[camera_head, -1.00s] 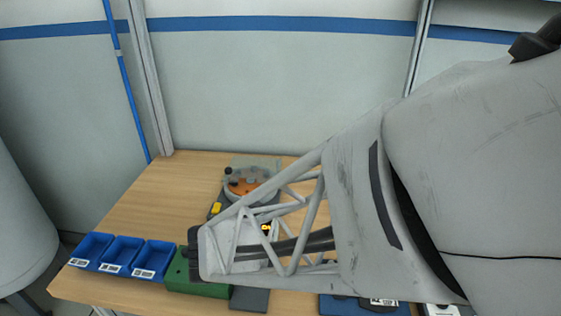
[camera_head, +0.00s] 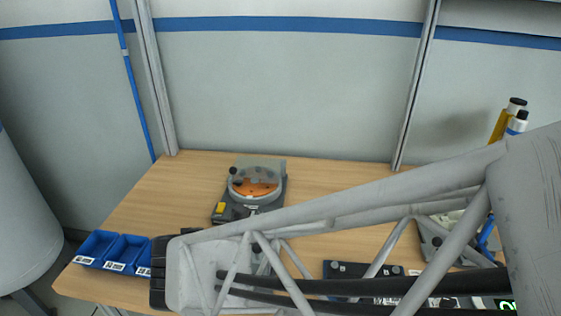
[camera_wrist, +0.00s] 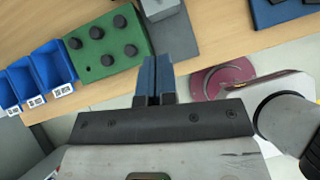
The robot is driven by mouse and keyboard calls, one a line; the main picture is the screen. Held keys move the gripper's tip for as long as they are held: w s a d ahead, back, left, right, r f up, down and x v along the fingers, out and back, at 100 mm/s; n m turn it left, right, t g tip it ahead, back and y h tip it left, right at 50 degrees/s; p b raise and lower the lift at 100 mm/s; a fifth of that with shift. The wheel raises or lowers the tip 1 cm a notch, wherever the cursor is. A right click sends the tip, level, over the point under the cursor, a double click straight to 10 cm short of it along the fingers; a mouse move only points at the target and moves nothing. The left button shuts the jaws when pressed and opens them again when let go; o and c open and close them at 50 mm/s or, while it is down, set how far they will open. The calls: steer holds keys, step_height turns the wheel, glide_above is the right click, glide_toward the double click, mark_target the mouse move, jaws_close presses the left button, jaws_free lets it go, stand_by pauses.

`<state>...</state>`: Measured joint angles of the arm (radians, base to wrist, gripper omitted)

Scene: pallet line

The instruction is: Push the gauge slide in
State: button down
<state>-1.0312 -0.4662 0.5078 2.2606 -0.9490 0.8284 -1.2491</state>
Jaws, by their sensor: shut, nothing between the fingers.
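My gripper (camera_wrist: 155,78) shows in the wrist view with its two blue fingers together and nothing between them. Its fingertips overlap the near part of a dark grey block (camera_wrist: 178,40) in the picture; I cannot tell whether they touch it. A lighter grey piece (camera_wrist: 158,9) sits on this block at the top edge of the view. I cannot tell for sure whether it is the gauge slide. In the head view my arm hides this area, and the gripper is not visible there.
A green block (camera_wrist: 97,67) with several black knobs stands left of the fingers. Blue bins (camera_wrist: 52,63) line the table's left front. A dark red round object (camera_wrist: 222,78) lies below the table's edge. A device with an orange disc (camera_head: 255,188) stands at the back, with bare wood around it.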

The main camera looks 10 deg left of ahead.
steer(key=shift+v, duration=1.6)
steer(key=shift+d, duration=0.15)
steer(key=w+d+r+m+g+h, duration=0.1)
steer(key=w+d+r+m+g, duration=0.1)
steer(key=d+m, duration=0.55)
steer(key=w+d+r+m+g, duration=0.1)
steer(key=w+d+m, duration=0.1)
steer(key=d+m, duration=0.6)
steer(key=s+d+r+m+g+y, duration=0.1)
steer(key=s+d+r+m, duration=0.1)
steer(key=d+m, duration=0.7)
steer(key=s+d+r+m+g+y, duration=0.1)
steer(key=s+d+r+m, duration=0.1)
steer(key=d+m, duration=0.7)
steer(key=shift+s+y, duration=0.25)
steer(key=shift+y, duration=0.05)
